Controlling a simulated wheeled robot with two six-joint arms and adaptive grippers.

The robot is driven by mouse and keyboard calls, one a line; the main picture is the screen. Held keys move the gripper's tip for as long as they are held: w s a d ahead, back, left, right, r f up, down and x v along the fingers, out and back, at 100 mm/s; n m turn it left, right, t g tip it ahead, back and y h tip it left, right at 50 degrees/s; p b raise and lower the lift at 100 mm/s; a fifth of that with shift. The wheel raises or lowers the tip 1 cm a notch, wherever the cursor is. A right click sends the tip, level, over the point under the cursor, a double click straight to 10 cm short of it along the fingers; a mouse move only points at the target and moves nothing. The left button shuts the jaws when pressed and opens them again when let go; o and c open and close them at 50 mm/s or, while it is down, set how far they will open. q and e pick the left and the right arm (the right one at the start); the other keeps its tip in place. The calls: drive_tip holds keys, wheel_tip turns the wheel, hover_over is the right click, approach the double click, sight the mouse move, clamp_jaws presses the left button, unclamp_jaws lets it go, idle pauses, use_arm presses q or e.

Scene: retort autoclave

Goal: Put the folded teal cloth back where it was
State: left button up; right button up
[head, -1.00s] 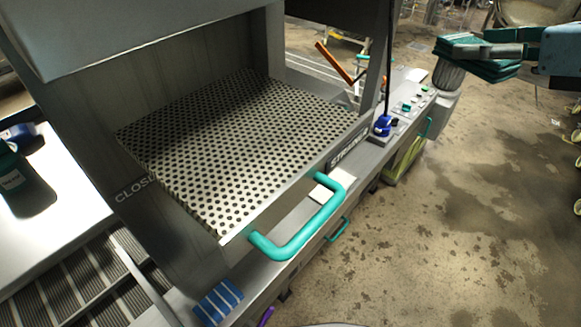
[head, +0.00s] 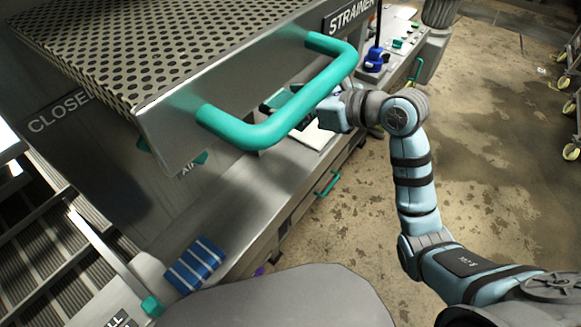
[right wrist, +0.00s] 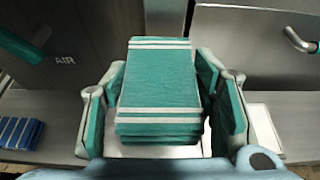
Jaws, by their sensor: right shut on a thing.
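The folded teal cloth (right wrist: 158,82), with white stripes, is a thick stack between the fingers of my right gripper (right wrist: 160,105) in the right wrist view. The gripper is shut on it, with a finger along each side. In the head view my right gripper (head: 325,112) is low in front of the machine, beyond the teal bar handle (head: 290,118). The handle hides most of the cloth there. The cloth is over the steel ledge; I cannot tell whether it touches it. My left gripper is not in view.
A folded blue striped cloth (head: 195,265) lies on the ledge at left, also in the right wrist view (right wrist: 18,132). A white square (head: 318,135) lies beside my right gripper. The perforated strainer tray (head: 150,45) overhangs the ledge.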

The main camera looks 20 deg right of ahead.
sight(293, 169)
wheel_tip(293, 169, down, 18)
drive_tip(key=b, duration=0.4)
drive_tip(key=shift+d+f, duration=0.1)
drive_tip(key=o, duration=1.1)
drive_tip(key=shift+o, duration=0.2)
drive_tip(key=shift+r, duration=0.25)
drive_tip(key=p+v, duration=0.1)
drive_tip(key=v, duration=1.1)
drive_tip(key=shift+p, duration=0.35)
